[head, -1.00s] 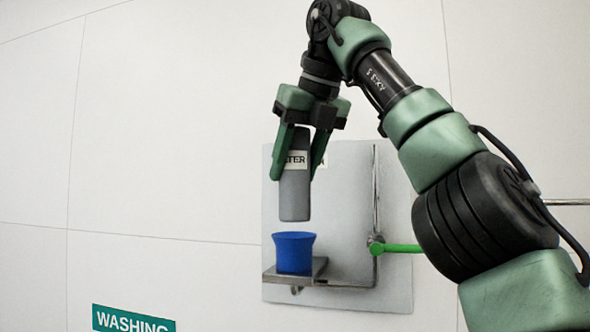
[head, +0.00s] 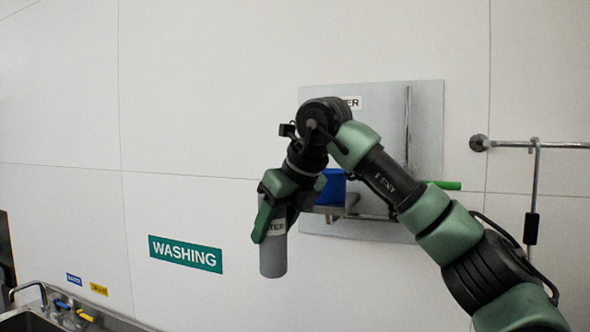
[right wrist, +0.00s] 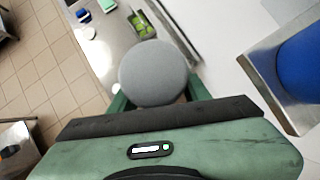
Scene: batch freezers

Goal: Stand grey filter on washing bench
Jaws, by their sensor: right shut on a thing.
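In the right wrist view the filter's round grey end (right wrist: 153,72) shows between the fingers. The washing bench (head: 30,322) shows only as a metal sink edge at the bottom left, below the green WASHING sign (head: 185,254). In the right wrist view a metal bench top (right wrist: 108,45) lies below the filter. My left gripper is not in view.
A blue cup (head: 331,187) sits on a bracket on the grey wall panel (head: 425,130), partly behind my arm; a green lever (head: 442,185) sticks out right. A tap (head: 28,288) stands at the bench. A green item (right wrist: 143,24) lies on the bench top.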

